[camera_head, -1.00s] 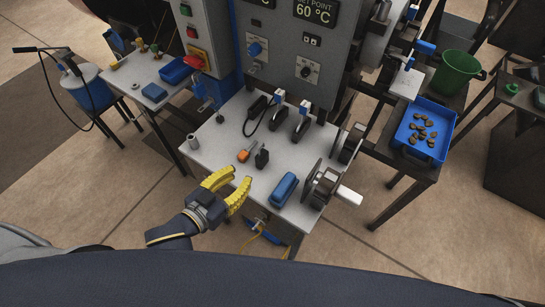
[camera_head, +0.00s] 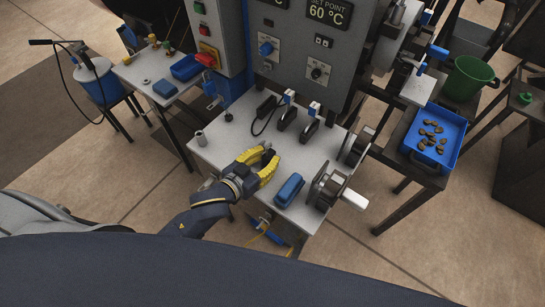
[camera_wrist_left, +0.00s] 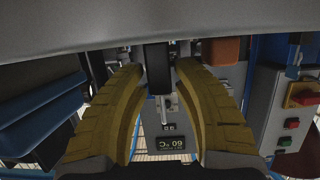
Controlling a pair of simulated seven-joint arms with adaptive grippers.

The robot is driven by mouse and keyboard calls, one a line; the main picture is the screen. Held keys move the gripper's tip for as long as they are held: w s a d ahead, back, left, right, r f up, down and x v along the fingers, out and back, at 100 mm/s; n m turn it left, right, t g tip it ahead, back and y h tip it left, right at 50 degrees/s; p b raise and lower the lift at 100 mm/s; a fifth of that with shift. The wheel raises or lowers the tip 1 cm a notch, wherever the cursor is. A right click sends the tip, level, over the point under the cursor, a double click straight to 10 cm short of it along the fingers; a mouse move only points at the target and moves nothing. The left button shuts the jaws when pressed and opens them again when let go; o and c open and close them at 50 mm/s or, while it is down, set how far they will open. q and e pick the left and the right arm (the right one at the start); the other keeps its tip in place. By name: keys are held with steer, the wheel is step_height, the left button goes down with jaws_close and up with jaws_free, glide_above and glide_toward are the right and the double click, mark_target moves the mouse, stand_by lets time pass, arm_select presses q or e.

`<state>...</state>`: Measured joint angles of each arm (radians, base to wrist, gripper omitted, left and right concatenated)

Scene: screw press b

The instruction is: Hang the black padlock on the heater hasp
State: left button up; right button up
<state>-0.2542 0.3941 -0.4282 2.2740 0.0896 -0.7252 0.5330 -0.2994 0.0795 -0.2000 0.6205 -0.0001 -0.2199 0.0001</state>
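My left gripper (camera_head: 262,165) is low over the front of the grey bench, its yellow fingers apart. In the left wrist view, a black block, apparently the black padlock (camera_wrist_left: 157,68), stands between the fingertips (camera_wrist_left: 159,72); firm contact on both sides does not show. In the head view the fingers hide most of it. An orange object (camera_wrist_left: 222,50) is beside it in the wrist view and is hidden behind the gripper in the head view. I cannot clearly pick out the heater hasp on the control cabinet (camera_head: 290,65). My right gripper is not in view.
A blue block (camera_head: 289,190) lies right of the gripper, beside a metal mechanism with a white handle (camera_head: 354,199). Two black upright parts (camera_head: 287,118) and a black cable stand behind. A blue tray (camera_head: 452,130) and green bucket (camera_head: 468,78) are at the right.

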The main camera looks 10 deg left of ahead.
arm_select(q)
steer(key=shift+w+d+f, duration=0.2)
steer(key=shift+w+d, duration=0.05)
steer(key=shift+w, duration=0.35)
steer(key=shift+c, duration=0.3)
jaws_close()
steer(key=shift+r, duration=0.15)
